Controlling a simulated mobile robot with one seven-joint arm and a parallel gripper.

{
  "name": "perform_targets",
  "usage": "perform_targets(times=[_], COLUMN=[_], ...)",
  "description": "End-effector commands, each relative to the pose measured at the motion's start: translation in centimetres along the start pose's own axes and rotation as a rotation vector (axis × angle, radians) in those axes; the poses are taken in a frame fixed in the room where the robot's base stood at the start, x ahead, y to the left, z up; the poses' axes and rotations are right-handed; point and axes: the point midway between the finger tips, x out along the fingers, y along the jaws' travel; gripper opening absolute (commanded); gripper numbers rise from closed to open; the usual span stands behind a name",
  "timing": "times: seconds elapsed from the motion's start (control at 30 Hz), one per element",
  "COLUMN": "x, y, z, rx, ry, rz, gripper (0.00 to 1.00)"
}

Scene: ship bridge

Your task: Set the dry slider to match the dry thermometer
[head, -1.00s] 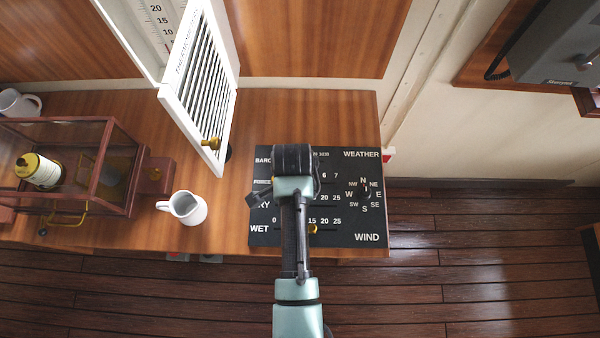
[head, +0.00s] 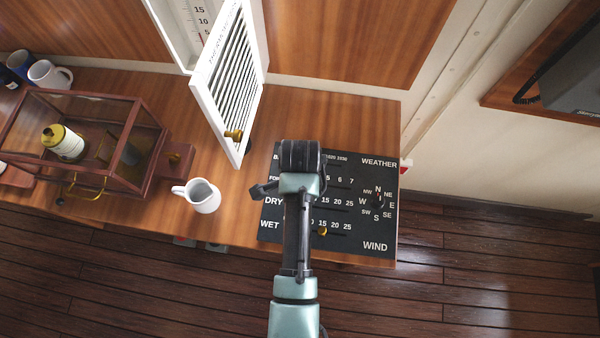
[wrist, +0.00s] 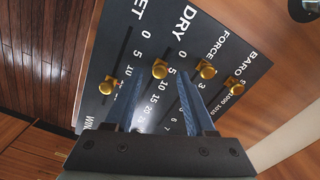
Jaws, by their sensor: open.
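The black weather board (head: 350,246) lies on the wooden counter; its WET, DRY, FORCE and BARO rows show in the wrist view. The brass dry slider knob (wrist: 160,69) is near the low end of its row, about level with the 5. My gripper (wrist: 161,80) is open, its fingers appearing either side of the dry knob; contact cannot be told. In the head view my arm hides the dry knob. A thermometer (head: 203,22) shows in the white louvred case at top, with red near the 5; whether it is the dry one cannot be told.
The wet knob (wrist: 106,86) and force knob (wrist: 207,70) flank the dry one; the baro knob (wrist: 232,82) is farther right. The open louvred door (head: 232,90), a white mug (head: 204,196) and a glazed case (head: 85,140) stand left of the board.

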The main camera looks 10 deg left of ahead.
Motion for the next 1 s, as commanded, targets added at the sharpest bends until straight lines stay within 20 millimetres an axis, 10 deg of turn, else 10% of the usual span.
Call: perform_targets(times=[0.5, 1.0], x=[-10.8, -11.8], y=[0.0, 0.0], z=[0.0, 0.0], rx=[-0.001, 0.000], ry=[0.001, 0.001], rz=[-0.001, 0.000], gripper=[0.55, 0.55])
